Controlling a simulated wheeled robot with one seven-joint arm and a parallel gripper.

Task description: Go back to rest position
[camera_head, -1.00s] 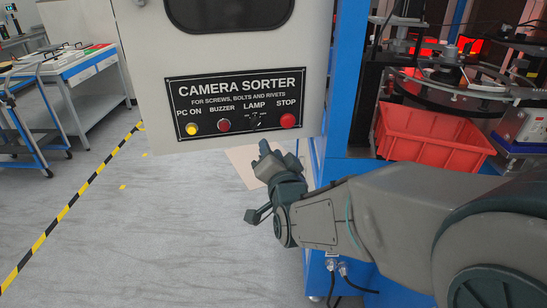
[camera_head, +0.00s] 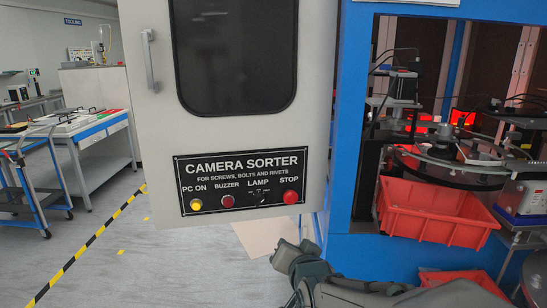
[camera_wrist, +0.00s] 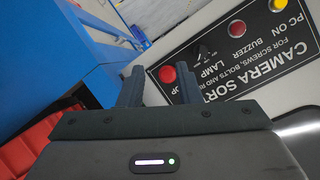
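My gripper (camera_head: 297,254) is at the bottom middle of the head view, below and to the right of the sorter's control panel (camera_head: 240,182). In the wrist view its two dark fingers (camera_wrist: 160,82) stand apart with nothing between them, so it is open and empty. The panel reads CAMERA SORTER and also shows in the wrist view (camera_wrist: 240,58), turned over. It carries a yellow PC ON button (camera_head: 196,204), a red BUZZER button (camera_head: 227,201), a LAMP switch (camera_head: 259,196) and a red STOP button (camera_head: 290,196). The fingers appear clear of the panel.
The panel is on a grey door (camera_head: 320,120) with a dark window, beside the blue machine frame (camera_head: 351,100). A red crate (camera_head: 437,218) sits at the right, with another red container (camera_head: 460,278) below. Carts stand at the left. Floor with yellow-black tape (camera_head: 90,245) is open.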

